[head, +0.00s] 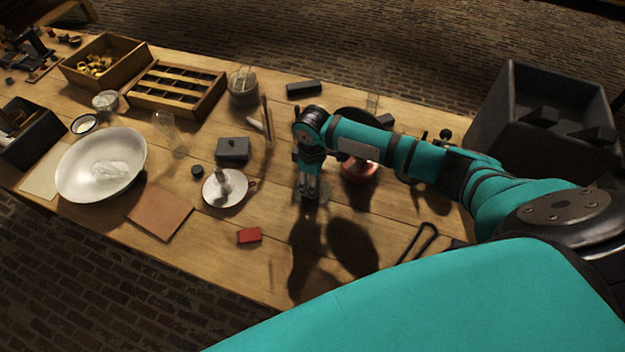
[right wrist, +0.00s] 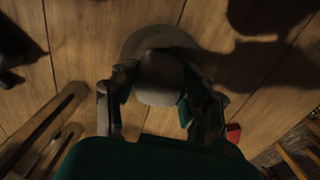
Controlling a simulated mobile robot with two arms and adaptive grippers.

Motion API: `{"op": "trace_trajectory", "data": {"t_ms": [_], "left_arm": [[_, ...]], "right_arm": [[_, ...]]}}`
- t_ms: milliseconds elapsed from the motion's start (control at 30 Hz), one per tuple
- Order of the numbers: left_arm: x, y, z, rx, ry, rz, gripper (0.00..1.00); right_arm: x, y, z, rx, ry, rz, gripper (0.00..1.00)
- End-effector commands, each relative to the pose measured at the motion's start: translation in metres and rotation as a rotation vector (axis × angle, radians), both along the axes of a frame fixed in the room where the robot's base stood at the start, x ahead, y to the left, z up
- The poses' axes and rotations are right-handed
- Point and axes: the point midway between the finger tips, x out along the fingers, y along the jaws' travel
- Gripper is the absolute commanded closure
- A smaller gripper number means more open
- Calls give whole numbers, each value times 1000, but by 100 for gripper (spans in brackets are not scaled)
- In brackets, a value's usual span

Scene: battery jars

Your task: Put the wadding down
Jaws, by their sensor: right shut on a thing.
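My right gripper (head: 308,194) points down over the middle of the table. In the right wrist view its fingers (right wrist: 160,100) are closed on a pale grey rounded piece (right wrist: 160,78), which seems to be the wadding. A faint round, dish-like shape (right wrist: 150,35) shows behind the piece. I cannot tell whether the two touch. In the head view the fingers mostly hide the held piece. A whitish crumpled lump (head: 110,170) lies in the white basin (head: 136,145) at the left. My left gripper is not in view.
Left of my gripper stand a white candle-holder saucer (head: 212,197), a grey lidded box (head: 233,149) and a red block (head: 248,235). A copper-coloured stand (head: 358,172) is close on the right, partly behind my arm. The front middle of the table is largely clear.

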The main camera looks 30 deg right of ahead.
Motion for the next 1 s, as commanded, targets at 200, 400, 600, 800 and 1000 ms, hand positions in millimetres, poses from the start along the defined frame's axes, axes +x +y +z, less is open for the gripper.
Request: {"op": "trace_trajectory", "data": {"t_ms": [200, 400, 600, 800, 1000], "left_arm": [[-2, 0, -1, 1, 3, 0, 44], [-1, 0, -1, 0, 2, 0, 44], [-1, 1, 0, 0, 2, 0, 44], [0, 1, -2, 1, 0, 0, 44], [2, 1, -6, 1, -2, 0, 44]], "right_arm": [[0, 0, -3, -1, 1, -1, 42], [0, 0, -3, -1, 1, -1, 32], [0, 0, 0, -1, -1, 0, 32], [1, 0, 28, 0, -4, 1, 32], [1, 0, 72, 1, -4, 0, 32]]}}
